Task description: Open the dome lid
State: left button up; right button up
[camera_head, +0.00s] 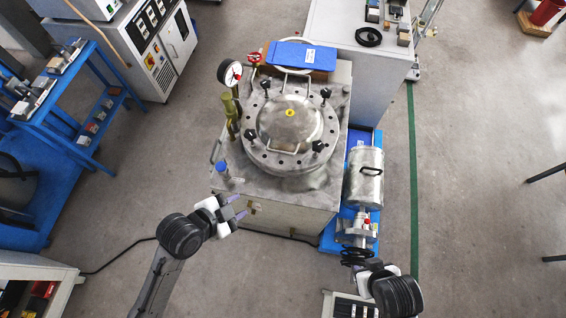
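The metal dome lid (290,122) is shut on a round bolted flange (257,158) on top of a grey steel cabinet (280,201). It has a yellow spot at its centre, a handle at its near side and another at its far side. Several black clamp knobs (318,146) stand around it. My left gripper (240,206) is open and empty, at the near left of the cabinet, apart from the dome lid. My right arm ends at the lower right, near a black handwheel; its gripper fingers cannot be made out.
A pressure gauge (229,73) and brass valve (231,108) rise left of the lid. A blue box (303,55) lies behind it. A metal cylinder (364,178) on a blue base stands right of the cabinet. Open floor lies left and right.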

pick_arm(q)
jog(key=w+d+f+m+h+b, duration=0.2)
jog(key=w+f+m+h+b, duration=0.2)
jog(key=w+f+m+b, duration=0.8)
jog(key=m+t+h+b, duration=0.1)
jog(key=t+h+b, duration=0.15)
jog(key=b, duration=1.25)
send_near(281, 152)
jog(key=shift+g, duration=0.25)
jog(key=shift+b+x, duration=0.35)
jog(key=shift+x, duration=4.75)
jog(key=shift+w+a+f, duration=0.1)
jog(key=shift+w+a, duration=0.05)
jog(key=shift+c, duration=0.4)
jog(key=c, duration=0.6)
